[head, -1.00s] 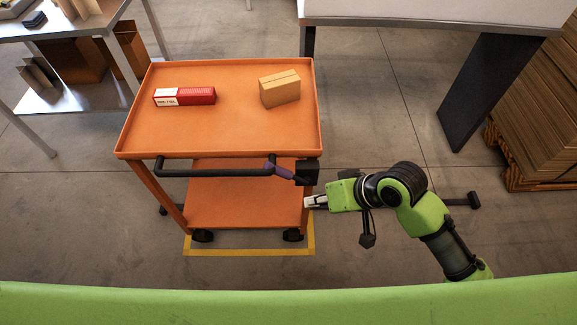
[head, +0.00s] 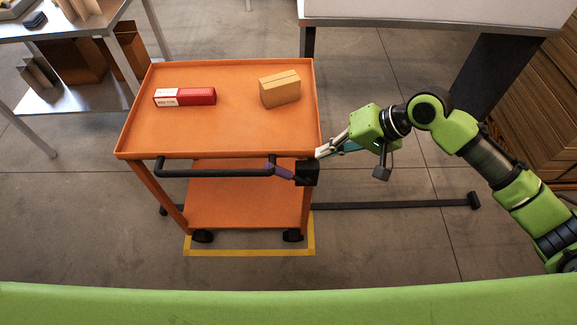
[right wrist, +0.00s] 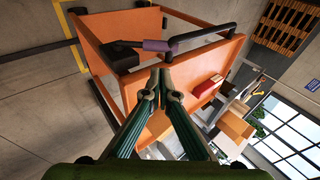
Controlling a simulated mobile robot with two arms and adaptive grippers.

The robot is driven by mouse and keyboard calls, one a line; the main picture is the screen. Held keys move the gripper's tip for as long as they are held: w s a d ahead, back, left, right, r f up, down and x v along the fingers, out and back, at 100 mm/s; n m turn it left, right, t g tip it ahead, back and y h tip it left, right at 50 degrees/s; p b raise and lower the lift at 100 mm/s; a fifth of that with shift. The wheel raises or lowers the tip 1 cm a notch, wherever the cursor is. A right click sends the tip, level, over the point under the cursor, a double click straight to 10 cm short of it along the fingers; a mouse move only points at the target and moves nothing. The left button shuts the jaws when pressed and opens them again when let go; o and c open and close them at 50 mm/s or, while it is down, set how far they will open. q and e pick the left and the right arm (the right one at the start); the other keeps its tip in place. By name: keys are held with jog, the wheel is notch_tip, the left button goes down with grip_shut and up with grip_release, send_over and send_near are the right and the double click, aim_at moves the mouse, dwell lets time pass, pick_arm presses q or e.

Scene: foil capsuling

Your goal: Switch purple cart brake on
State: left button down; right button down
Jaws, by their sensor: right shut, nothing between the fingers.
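The orange cart (head: 170,128) stands with its black push handle (head: 215,173) toward me. The purple brake lever (head: 280,171) sits at the handle's right end, beside a black block (head: 307,173). The lever also shows in the right wrist view (right wrist: 159,46), slanting between the black block and the handle. My right gripper (head: 321,152) is shut and empty, close to the cart's right front corner, just above and right of the black block. In the right wrist view its fingertips (right wrist: 160,76) point toward the cart, apart from the lever in the picture. My left gripper is not in view.
A red and white box (head: 185,97) and a tan box (head: 280,89) lie on the cart's top. Yellow tape (head: 250,252) marks the floor under it. A dark bar (head: 400,205) lies low to the right. Tables stand behind left and right.

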aim_at(282, 171)
jog(key=p+x, duration=0.1)
jog(key=x, duration=1.3)
jog(key=shift+p, duration=0.3)
jog(key=shift+a+r+p, duration=0.1)
jog(key=shift+p, duration=0.25)
jog(key=a+h+p, duration=0.1)
jog(key=h+p, duration=0.1)
jog(key=p, duration=0.2)
jog(key=shift+a+f+h+p, duration=0.1)
jog(key=shift+f+h+p, duration=0.35)
jog(key=shift+p, duration=0.25)
jog(key=shift+f, duration=0.1)
